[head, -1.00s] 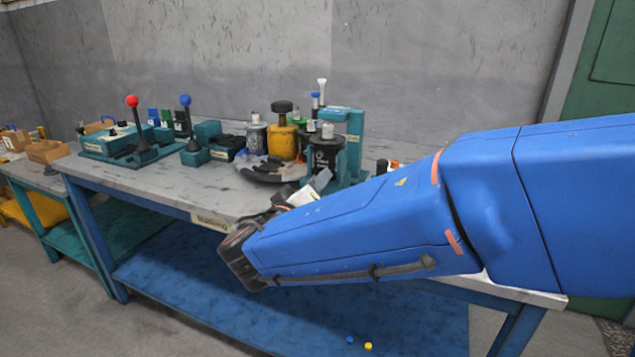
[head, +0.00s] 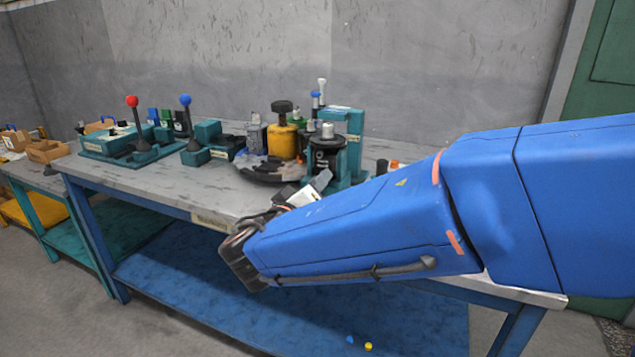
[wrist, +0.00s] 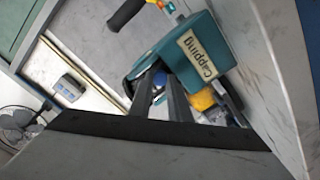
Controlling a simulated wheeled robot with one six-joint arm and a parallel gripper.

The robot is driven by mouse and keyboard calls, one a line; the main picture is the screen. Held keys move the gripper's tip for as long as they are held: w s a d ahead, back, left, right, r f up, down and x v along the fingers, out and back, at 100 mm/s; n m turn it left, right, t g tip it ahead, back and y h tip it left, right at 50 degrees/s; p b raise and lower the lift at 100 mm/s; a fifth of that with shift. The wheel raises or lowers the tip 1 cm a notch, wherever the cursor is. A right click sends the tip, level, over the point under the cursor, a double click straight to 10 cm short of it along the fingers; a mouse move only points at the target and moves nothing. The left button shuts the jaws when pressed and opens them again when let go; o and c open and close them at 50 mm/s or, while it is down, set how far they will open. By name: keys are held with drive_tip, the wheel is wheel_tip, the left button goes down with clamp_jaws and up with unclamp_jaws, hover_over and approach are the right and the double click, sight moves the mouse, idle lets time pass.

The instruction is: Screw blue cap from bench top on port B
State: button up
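My gripper's two dark fingers (wrist: 164,76) reach toward a teal block labelled "Capping" (wrist: 203,57) in the wrist view. They are a short gap apart, with a small patch of blue (wrist: 159,84) between them. I cannot tell whether this is a held cap or something behind. The teal capping stand (head: 346,130) holds a black cylindrical body (head: 326,157) with a silver top. A small blue piece (head: 315,94) shows above the stand's left side. Port B cannot be made out.
Levers with red (head: 132,101) and blue (head: 185,100) knobs stand farther left. A blue piece (head: 349,340) and a yellow one (head: 368,346) lie on the lower shelf. The front-left bench top is clear.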

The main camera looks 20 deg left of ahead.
drive_tip(key=shift+s+d+f, duration=0.1)
drive_tip(key=shift+d+f, duration=0.15)
drive_tip(key=shift+f, duration=0.55)
drive_tip(key=shift+s+a, duration=0.1)
drive_tip(key=shift+s, duration=0.6)
drive_tip(key=shift+s+r, duration=0.35)
drive_tip(key=shift+s, duration=0.55)
drive_tip(key=shift+a, duration=0.1)
drive_tip(key=o, duration=0.5)
drive_tip(key=shift+s+a, duration=0.15)
drive_tip(key=shift+s, duration=2.8)
